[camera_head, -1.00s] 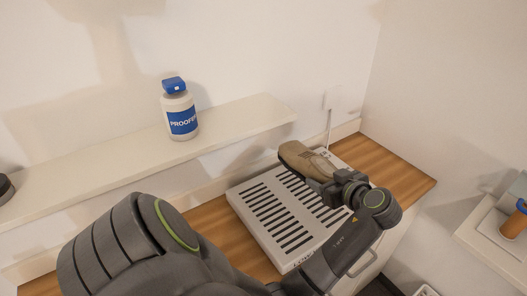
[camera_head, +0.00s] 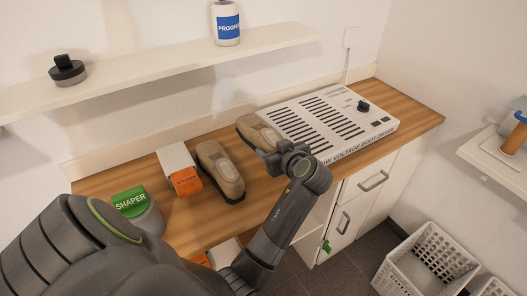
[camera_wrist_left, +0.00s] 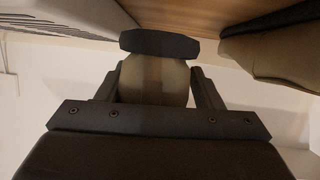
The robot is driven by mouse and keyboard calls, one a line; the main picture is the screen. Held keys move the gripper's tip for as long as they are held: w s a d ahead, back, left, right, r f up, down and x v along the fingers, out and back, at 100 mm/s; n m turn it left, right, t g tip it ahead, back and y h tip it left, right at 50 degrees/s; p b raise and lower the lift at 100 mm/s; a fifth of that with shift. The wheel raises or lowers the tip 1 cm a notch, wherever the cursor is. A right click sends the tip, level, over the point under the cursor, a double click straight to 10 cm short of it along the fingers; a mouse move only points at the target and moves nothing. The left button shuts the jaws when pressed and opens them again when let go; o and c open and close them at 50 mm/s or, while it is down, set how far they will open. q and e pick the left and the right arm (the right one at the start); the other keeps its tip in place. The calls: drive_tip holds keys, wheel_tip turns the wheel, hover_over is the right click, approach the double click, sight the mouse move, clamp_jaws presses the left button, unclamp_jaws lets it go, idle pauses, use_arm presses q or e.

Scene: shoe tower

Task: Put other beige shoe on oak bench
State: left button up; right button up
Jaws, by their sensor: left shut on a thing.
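My left gripper (camera_head: 277,160) is shut on a beige shoe (camera_head: 257,130), gripping its near end. This shoe is at the left edge of the boot dryer, over the oak bench (camera_head: 413,115); I cannot tell whether its sole touches the wood. In the left wrist view the held shoe (camera_wrist_left: 155,82) sits between the fingers, its dark sole toward the wood. The other beige shoe (camera_head: 219,170) rests upright on the bench, left of the held one with a small gap. It also shows in the left wrist view (camera_wrist_left: 272,52). My right gripper is not in view.
The boot dryer (camera_head: 322,132) stands right of the held shoe. An orange-and-white box (camera_head: 181,172) and a green-topped shaper can (camera_head: 133,207) stand to the left. A wall shelf (camera_head: 150,75) holds a proofer bottle (camera_head: 226,24) and a dark round tin (camera_head: 66,72). White baskets (camera_head: 425,262) are on the floor.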

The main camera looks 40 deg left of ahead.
use_arm(q)
wheel_tip(320, 180, down, 4)
drive_tip(key=shift+s+r, duration=0.1)
drive_tip(key=shift+f, duration=0.35)
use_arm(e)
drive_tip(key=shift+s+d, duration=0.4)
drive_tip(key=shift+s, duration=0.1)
use_arm(q)
drive_tip(key=shift+f, duration=0.15)
drive_tip(key=o, duration=1.2)
drive_tip(key=shift+c, duration=0.2)
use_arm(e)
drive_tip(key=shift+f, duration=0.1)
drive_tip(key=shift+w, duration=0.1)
use_arm(q)
drive_tip(key=shift+r, duration=0.25)
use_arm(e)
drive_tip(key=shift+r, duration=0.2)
